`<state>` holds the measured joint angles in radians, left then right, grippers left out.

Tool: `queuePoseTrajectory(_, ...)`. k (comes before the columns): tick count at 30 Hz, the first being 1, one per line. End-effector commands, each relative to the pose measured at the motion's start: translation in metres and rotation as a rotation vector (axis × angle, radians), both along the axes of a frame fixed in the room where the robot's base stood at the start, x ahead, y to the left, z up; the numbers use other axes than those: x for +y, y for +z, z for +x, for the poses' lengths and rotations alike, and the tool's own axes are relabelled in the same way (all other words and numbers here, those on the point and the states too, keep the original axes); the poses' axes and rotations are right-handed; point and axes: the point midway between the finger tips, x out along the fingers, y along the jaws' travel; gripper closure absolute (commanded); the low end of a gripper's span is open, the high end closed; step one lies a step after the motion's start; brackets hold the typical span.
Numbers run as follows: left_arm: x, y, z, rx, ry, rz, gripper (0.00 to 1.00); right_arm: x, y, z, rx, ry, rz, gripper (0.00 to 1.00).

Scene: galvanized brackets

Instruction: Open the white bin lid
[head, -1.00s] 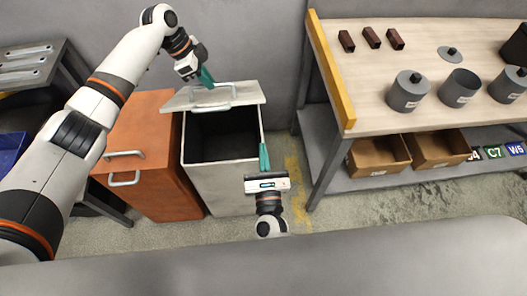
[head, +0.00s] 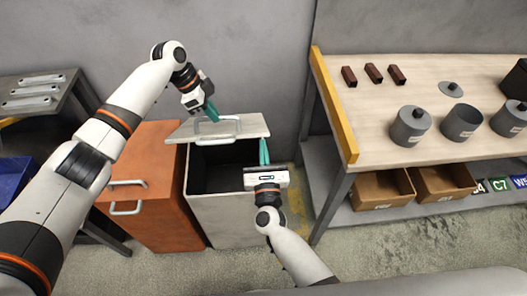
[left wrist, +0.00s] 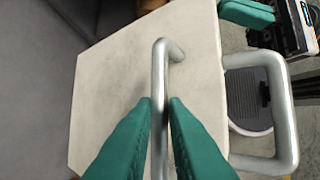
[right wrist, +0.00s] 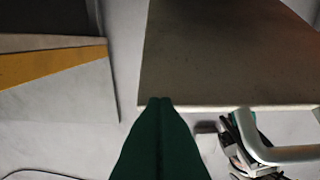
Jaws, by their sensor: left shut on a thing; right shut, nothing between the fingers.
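The white bin (head: 225,222) stands with its dark inside showing and its lid (head: 252,127) raised, tilted up at the back. My left gripper (head: 212,115) is at the lid. In the left wrist view its green fingers are shut on the lid handle (left wrist: 160,85), one on each side of the bar. My right gripper (head: 264,152) is shut and empty at the right side of the bin opening, by the lid's right corner. In the right wrist view its fingertips (right wrist: 160,100) are close to the lid's edge (right wrist: 215,106); whether they touch it I cannot tell.
An orange bin (head: 165,215) with pale handles stands directly left of the white bin. A wooden-topped bench (head: 400,90) with grey canisters stands at the right, cardboard boxes (head: 383,190) on its lower shelf. A wall is close behind.

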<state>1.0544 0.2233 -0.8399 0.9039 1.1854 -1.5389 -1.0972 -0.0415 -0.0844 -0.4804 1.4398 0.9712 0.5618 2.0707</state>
Motion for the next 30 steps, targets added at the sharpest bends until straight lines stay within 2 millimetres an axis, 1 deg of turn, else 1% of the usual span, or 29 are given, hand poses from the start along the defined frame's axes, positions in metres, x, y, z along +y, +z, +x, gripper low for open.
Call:
queuePoseTrajectory(1,0.003,-0.005,0.002,-0.006,0.008,0.006,1.0,0.0,0.0,0.001,0.0,0.0,0.0,1.0)
queuePoseTrajectory(7,0.003,-0.005,0.002,-0.005,0.007,0.006,1.0,0.0,0.018,0.011,-0.003,-0.002,0.003,1.0)
queuePoseTrajectory(14,0.002,-0.007,0.0,0.0,0.006,0.008,1.0,0.0,0.02,0.013,-0.006,-0.001,0.0,1.0)
queuePoseTrajectory(15,0.002,-0.007,0.0,0.001,0.006,0.008,0.83,0.0,0.02,0.013,-0.007,-0.001,0.0,1.0)
queuePoseTrajectory(17,0.002,-0.006,0.0,0.001,0.005,0.007,0.73,0.0,0.02,0.013,-0.007,-0.002,0.0,1.0)
queuePoseTrajectory(18,0.002,-0.006,0.0,0.001,0.005,0.006,0.66,0.0,0.02,0.013,-0.006,-0.002,0.0,1.0)
queuePoseTrajectory(26,0.001,-0.002,0.001,-0.003,0.003,0.002,0.66,-0.001,0.017,0.012,0.001,-0.001,-0.001,1.0)
queuePoseTrajectory(30,0.004,0.008,0.002,-0.005,0.003,0.001,0.66,-0.001,0.017,0.012,0.002,-0.001,-0.001,1.0)
